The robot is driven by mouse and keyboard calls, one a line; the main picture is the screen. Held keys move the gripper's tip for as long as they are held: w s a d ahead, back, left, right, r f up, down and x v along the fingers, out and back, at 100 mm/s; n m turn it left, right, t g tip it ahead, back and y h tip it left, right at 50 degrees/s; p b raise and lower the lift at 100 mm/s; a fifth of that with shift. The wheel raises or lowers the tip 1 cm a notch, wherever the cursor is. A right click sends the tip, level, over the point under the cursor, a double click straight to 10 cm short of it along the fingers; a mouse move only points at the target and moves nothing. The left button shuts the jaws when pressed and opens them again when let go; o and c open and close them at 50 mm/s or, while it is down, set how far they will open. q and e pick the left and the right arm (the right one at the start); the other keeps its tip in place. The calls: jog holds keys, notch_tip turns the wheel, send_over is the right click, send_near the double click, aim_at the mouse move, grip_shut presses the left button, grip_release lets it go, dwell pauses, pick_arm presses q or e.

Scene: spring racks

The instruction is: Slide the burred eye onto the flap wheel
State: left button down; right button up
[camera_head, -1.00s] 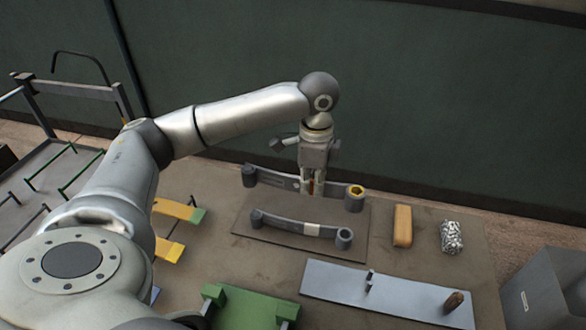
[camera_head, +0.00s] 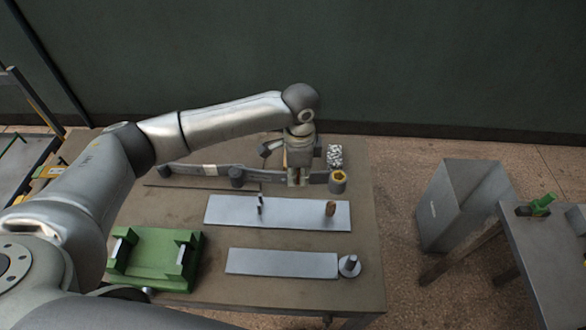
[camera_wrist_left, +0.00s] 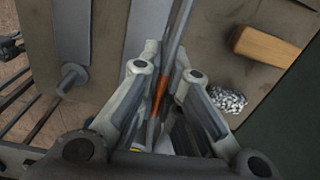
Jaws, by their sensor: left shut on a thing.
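My left gripper (camera_head: 298,182) is shut on a dark grey leaf spring (camera_head: 316,179), seen edge-on between the fingers in the left wrist view (camera_wrist_left: 177,50). The burred eye (camera_head: 338,181), with a golden ring inside, is at the spring's right end. The flap wheel (camera_head: 330,208) is a small brown roll at the right part of a pale blue-grey plate (camera_head: 295,222). The eye is just behind the flap wheel in the picture and apart from it. The held spring's other end is hard to tell from another spring behind it. My right gripper is not in view.
Another spring with a white band (camera_head: 210,169) lies at the back left. A small post (camera_head: 260,203) stands on the plate. Silvery curled wire (camera_head: 334,155) lies behind. A bin (camera_head: 460,205) stands right.

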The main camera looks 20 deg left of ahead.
aim_at(298, 183)
pick_arm(q)
jog(key=shift+w+a, duration=0.1)
jog(key=shift+a, duration=0.1)
jog(key=shift+d+r+p, duration=0.15)
jog(key=shift+r+p, duration=0.05)
jog(key=shift+p, duration=0.1)
jog(key=shift+f+p, duration=0.1)
jog(key=shift+p, duration=0.25)
jog(key=shift+f+b, duration=0.45)
jog(key=shift+f, duration=0.35)
jog(key=shift+f+b, duration=0.65)
jog(key=shift+f, duration=1.5)
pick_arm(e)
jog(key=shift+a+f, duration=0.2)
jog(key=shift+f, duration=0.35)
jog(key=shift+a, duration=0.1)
pick_arm(q)
jog(key=shift+r+p, duration=0.1)
jog(key=shift+p, duration=0.2)
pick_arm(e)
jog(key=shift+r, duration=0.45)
